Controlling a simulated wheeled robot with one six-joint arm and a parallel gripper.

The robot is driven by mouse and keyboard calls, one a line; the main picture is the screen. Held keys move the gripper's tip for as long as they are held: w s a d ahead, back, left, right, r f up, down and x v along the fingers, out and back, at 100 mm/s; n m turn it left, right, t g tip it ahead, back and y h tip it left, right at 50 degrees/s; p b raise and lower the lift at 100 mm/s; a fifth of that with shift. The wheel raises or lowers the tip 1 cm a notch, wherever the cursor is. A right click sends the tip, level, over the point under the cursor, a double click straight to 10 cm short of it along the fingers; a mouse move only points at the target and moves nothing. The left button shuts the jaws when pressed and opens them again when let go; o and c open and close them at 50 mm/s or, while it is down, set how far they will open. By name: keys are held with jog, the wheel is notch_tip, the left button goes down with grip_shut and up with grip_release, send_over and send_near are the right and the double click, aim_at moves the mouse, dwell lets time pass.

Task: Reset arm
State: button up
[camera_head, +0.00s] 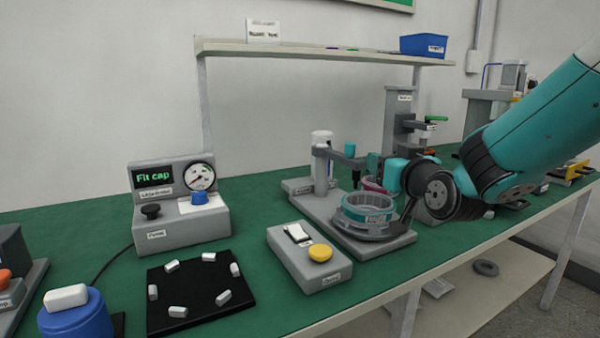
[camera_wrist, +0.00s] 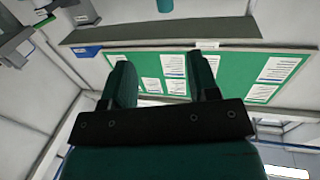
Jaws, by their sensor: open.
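My arm reaches in from the right in the head view, bent at a dark grey joint over the bench. My gripper (camera_head: 374,165) is beside the grey fixture, just right of a small teal cylinder (camera_head: 350,150). In the wrist view my gripper (camera_wrist: 163,78) shows two dark teal fingers, spread apart with nothing between them. A round part with a teal ring (camera_head: 367,203) sits on the grey fixture (camera_head: 328,208), below and in front of the gripper. The teal cylinder also shows in the wrist view (camera_wrist: 165,5), beyond the fingers.
A gauge box (camera_head: 180,210) reading "Fit cap" stands at the left. A black mat (camera_head: 200,297) holds several small white pieces. A box with a yellow button (camera_head: 320,252) is at front centre. A shelf (camera_head: 320,52) with a blue bin (camera_head: 423,45) hangs behind.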

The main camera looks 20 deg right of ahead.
jog(key=s+a+f+n+g+y, duration=0.2)
jog(key=s+a+f+g+y, duration=0.15)
jog(key=a, duration=0.25)
jog(key=s+a+f+n+g+y, duration=0.1)
jog(key=s+a+f+g+y, duration=0.15)
jog(key=s+a+g, duration=0.35)
jog(key=s+a+f+n+g+h, duration=0.1)
jog(key=s+a+f+n+g, duration=0.2)
jog(key=s, duration=0.6)
jog(key=s+a+f+n+g, duration=0.1)
jog(key=s+a+g, duration=0.3)
jog(key=s, duration=0.5)
notch_tip(320, 180, up, 19)
jog(key=s+d+g+p, duration=0.1)
jog(key=p, duration=1.7)
jog(key=shift+s+d+p, duration=0.3)
jog(key=shift+d+p, duration=0.05)
jog(key=shift+p, duration=0.05)
